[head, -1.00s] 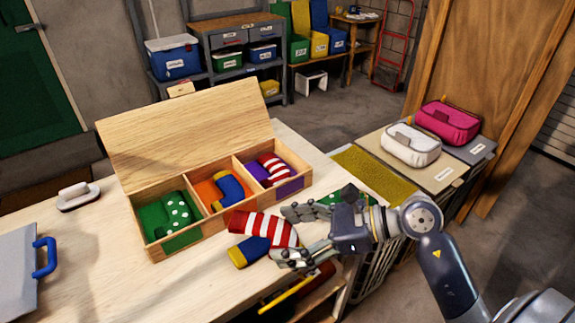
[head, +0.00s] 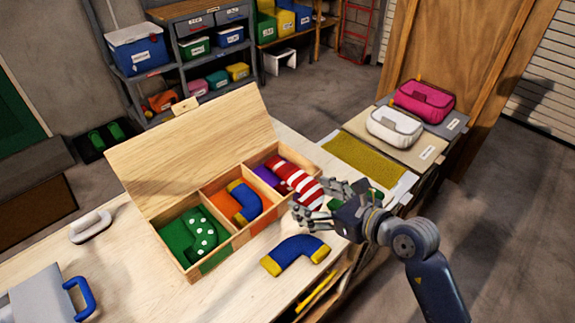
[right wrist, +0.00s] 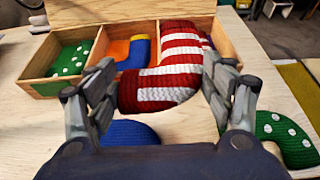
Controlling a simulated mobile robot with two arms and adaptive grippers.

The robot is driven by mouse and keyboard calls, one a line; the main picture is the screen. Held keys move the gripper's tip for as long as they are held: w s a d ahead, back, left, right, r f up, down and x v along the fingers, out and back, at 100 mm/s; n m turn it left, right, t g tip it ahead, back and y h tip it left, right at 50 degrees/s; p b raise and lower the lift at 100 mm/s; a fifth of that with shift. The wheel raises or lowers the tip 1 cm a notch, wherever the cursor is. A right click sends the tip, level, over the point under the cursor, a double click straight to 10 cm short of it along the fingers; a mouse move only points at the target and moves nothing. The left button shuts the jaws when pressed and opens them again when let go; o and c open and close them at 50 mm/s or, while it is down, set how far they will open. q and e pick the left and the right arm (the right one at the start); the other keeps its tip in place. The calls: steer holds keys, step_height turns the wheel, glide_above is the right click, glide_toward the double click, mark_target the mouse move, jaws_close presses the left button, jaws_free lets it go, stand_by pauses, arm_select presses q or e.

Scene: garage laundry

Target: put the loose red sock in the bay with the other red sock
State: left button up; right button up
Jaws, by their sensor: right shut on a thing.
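The loose red-and-white striped sock (head: 305,188) is held by my right gripper (head: 322,203) at the front of the right bay of the wooden box (head: 240,237). In the right wrist view the sock (right wrist: 158,92) lies between both fingers, its upper part over the right bay. The other red striped sock (right wrist: 204,42) shows partly behind it, in that bay; the held sock hides much of it. A purple patch (head: 266,177) shows in the right bay. The middle bay holds a blue sock with yellow (head: 243,200); the left bay holds a green dotted sock (head: 203,230). My left gripper is out of view.
A loose blue sock with yellow ends (head: 295,252) lies on the table before the box. A loose green dotted sock (right wrist: 288,140) lies right of the gripper. The box lid (head: 195,145) stands open behind. A blue-handled grey case (head: 45,295) is at left.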

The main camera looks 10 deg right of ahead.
mark_target(294, 170)
steer(key=w, duration=0.5)
steer(key=w+a+f+p, duration=0.1)
steer(key=w, duration=0.3)
steer(key=w+p, duration=0.1)
steer(key=w, duration=0.4)
steer(key=shift+w+a+f, duration=0.25)
steer(key=shift+w+a, duration=0.05)
steer(key=shift+w, duration=0.05)
step_height(294, 170, down, 3)
steer(key=shift+f+p, duration=0.15)
steer(key=shift+p, duration=0.4)
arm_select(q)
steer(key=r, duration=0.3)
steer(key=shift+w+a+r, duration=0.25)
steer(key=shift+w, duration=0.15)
arm_select(e)
steer(key=shift+f, duration=0.1)
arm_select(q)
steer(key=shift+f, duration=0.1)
arm_select(e)
steer(key=shift+f, duration=0.1)
steer(key=shift+f+b, duration=0.45)
steer(key=shift+f, duration=0.1)
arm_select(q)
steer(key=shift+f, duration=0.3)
arm_select(e)
steer(key=o, duration=1)
steer(key=shift+r, duration=0.1)
